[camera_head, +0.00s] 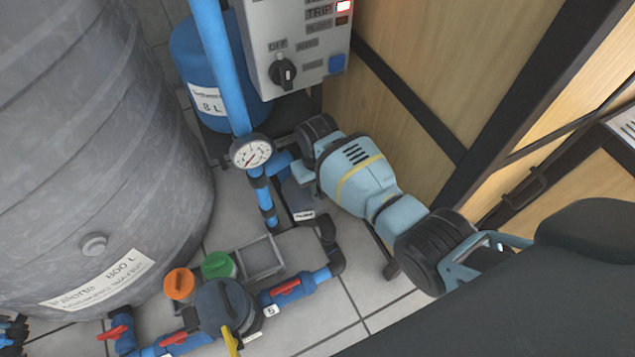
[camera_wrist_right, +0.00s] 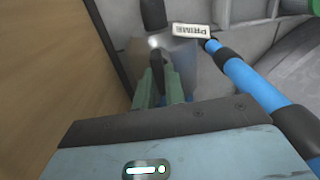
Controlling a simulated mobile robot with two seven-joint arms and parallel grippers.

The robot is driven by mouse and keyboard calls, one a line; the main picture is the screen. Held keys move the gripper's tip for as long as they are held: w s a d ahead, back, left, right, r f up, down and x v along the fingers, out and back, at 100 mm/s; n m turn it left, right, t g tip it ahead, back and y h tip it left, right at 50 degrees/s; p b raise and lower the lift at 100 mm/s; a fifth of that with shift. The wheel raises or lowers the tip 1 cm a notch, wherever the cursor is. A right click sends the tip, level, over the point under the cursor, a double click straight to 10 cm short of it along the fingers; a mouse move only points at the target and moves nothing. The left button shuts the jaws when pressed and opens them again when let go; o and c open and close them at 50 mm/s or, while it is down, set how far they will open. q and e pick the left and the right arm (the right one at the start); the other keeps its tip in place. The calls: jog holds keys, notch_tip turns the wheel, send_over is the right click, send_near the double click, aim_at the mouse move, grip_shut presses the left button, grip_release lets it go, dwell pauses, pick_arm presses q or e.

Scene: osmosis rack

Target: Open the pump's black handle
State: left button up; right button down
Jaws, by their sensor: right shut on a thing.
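My right gripper (camera_wrist_right: 158,88) is shut on a black handle (camera_wrist_right: 156,62), which stands between its green fingers in the right wrist view. Behind the handle is the grey, shiny pump housing (camera_wrist_right: 180,58), with a white PRIME label (camera_wrist_right: 191,31) beside it, upside down in this view. In the head view the grey housing (camera_head: 297,198) and its label (camera_head: 303,215) show below my light-blue right forearm. My forearm and wrist hide the fingers and the handle there. My left gripper is not in view.
A large grey tank (camera_head: 90,150) fills the left. A blue pipe (camera_head: 220,65) with a gauge (camera_head: 251,152) runs close to my right wrist. A control box (camera_head: 295,45) and a wooden wall (camera_head: 400,70) stand behind. Red-handled valves (camera_head: 285,287) lie low in front.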

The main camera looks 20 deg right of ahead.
jog(key=shift+r+n, duration=0.1)
jog(key=shift+n, duration=0.2)
jog(key=n+p, duration=0.1)
jog(key=n, duration=0.2)
jog(key=shift+p, duration=0.4)
jog(key=n, duration=0.2)
jog(key=shift+n+p, duration=0.35)
jog(key=shift+n, duration=0.05)
jog(key=n, duration=0.4)
jog(key=shift+n+p, duration=0.3)
jog(key=shift+n, duration=1.8)
jog(key=c, duration=1.5)
grip_release()
jog(key=shift+o, duration=0.2)
